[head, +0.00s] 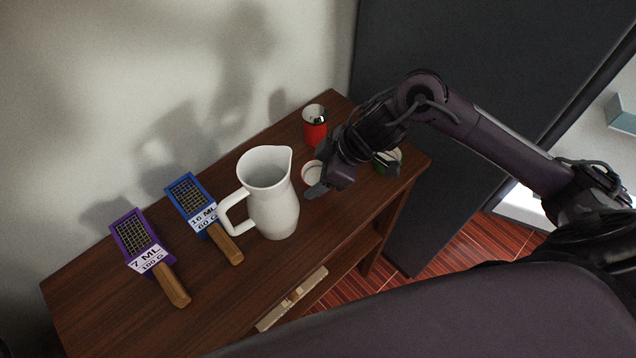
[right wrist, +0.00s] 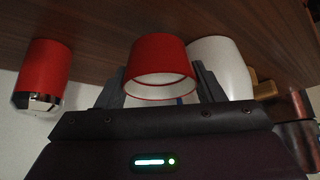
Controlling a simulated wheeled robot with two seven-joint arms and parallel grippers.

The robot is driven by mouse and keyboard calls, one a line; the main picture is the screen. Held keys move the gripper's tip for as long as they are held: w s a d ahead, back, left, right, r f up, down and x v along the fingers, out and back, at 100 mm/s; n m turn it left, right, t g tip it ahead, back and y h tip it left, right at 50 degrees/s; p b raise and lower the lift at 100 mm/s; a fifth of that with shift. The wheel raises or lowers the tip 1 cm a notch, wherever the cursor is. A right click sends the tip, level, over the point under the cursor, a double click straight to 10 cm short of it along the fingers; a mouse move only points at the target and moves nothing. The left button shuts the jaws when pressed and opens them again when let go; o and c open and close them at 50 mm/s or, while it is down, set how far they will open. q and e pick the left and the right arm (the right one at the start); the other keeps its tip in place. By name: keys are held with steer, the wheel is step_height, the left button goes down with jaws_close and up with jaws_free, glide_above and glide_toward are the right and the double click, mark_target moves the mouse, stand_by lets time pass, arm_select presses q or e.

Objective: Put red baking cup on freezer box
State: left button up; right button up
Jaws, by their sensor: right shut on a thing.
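The red baking cup (right wrist: 160,62) is between the two fingers of my right gripper (right wrist: 163,88) in the right wrist view, with its pale open rim toward the camera. In the head view the cup (head: 311,173) shows only in part, with a white inside, beside my right gripper (head: 322,183), which is shut on it over the wooden table. I cannot tell whether the cup still touches the table. No freezer box can be picked out for certain. My left gripper is not in view.
A white pitcher (head: 270,205) stands left of the gripper. A red canister with a shiny part (head: 315,130) stands behind it, and a dark green container (head: 388,161) to the right. Blue (head: 190,197) and purple (head: 135,235) graters lie farther left. A pale box (head: 622,113) is at far right.

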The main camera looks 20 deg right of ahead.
steer(key=shift+f, duration=2.05)
steer(key=shift+f, duration=0.1)
steer(key=o, duration=1)
steer(key=shift+f, duration=0.1)
